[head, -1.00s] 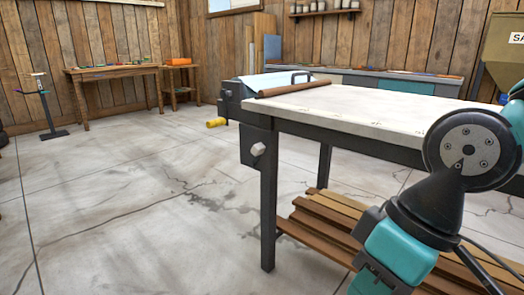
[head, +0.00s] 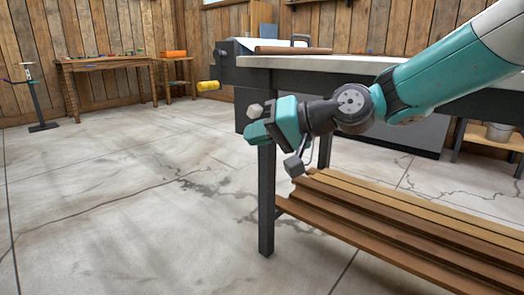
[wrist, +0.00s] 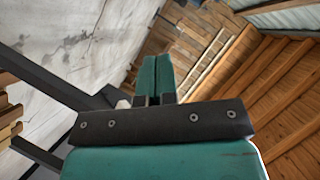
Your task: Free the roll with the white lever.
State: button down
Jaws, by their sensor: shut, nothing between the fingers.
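The white lever's pale knob (head: 254,110) sticks out from a dark plate at the left end of the workbench, below its top. A brown roll (head: 292,50) lies across the bench top near its left end, beside a pale blue sheet (head: 262,44). My gripper (head: 250,136) is shut and empty, just below and in front of the knob in the head view. I cannot tell whether it touches the knob. In the wrist view my shut fingers (wrist: 156,70) point away, and a small pale piece, perhaps the knob (wrist: 123,104), shows left of them, partly hidden.
The workbench (head: 350,66) has a dark frame and leg. A yellow handle (head: 208,86) juts out left of it. Stacked brown planks (head: 390,220) lie low under the bench. A wooden table (head: 105,68) stands far left.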

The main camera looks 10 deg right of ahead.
jog(key=w+d+f+m+t+y+b, duration=0.1)
jog(key=w+d+f+m+t+b, duration=0.4)
jog(key=w, duration=0.4)
jog(key=w+d+f+m+t+y+b, duration=0.2)
jog(key=w+d+f+m+t+b, duration=0.4)
jog(key=w+d+t, duration=0.1)
jog(key=shift+w+d+f+m, duration=0.3)
jog(key=shift+w+d+f, duration=0.15)
jog(key=shift+w, duration=0.7)
jog(key=shift+r, duration=0.1)
